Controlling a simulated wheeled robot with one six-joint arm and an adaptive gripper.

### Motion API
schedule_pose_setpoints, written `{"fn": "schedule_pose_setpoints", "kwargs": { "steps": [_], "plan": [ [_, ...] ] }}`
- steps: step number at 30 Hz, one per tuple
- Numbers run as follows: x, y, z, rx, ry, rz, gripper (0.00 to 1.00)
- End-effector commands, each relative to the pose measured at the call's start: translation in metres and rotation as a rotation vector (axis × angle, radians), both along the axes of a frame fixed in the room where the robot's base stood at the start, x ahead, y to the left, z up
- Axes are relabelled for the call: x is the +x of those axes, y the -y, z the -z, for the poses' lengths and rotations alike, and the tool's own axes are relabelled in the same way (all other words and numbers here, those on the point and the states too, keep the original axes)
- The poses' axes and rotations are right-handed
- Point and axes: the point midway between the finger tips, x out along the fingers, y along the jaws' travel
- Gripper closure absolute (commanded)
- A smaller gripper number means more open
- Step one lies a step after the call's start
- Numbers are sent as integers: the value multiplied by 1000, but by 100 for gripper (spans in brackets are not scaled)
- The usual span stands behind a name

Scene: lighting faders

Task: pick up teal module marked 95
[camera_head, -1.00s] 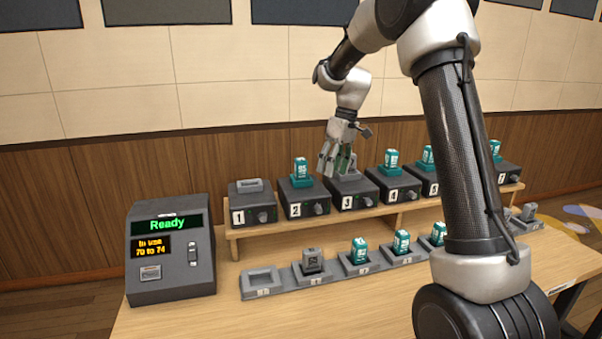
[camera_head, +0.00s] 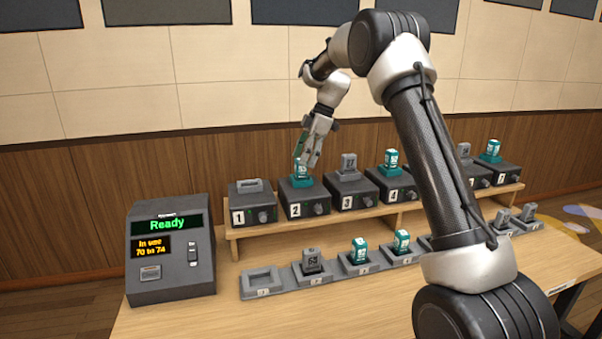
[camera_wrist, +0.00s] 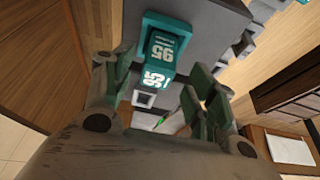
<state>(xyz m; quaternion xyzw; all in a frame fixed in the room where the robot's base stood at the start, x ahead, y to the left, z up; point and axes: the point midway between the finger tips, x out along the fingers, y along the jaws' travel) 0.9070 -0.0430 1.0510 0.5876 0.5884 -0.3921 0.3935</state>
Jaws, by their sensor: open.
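The teal module marked 95 (camera_wrist: 166,52) shows in the wrist view, top centre, with its white number readable. In the head view the teal module (camera_head: 301,171) sits upright on the dark unit labelled 2 (camera_head: 305,202), partly hidden by my gripper. My gripper (camera_head: 308,161) is over that unit, pointing down. In the wrist view my gripper (camera_wrist: 160,82) is open, with its green-padded fingers to the left and right of the module. I cannot tell whether a finger touches it.
Unit 3 (camera_head: 353,196) beside it holds a grey module (camera_head: 348,164). Unit 1 (camera_head: 250,205) holds no upright module. More teal and grey modules stand along the shelf and in the front holders. A console (camera_head: 170,255) reads "Ready" at left.

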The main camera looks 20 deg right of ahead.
Motion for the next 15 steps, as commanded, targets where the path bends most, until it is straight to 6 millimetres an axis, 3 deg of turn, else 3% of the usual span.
{"fn": "schedule_pose_setpoints", "kwargs": {
  "steps": [6,13,15],
  "plan": [
    [2,-12,32,0,-4,1,43],
    [3,-14,36,0,-1,2,43],
    [3,-14,36,0,-1,2,52]
  ]
}}
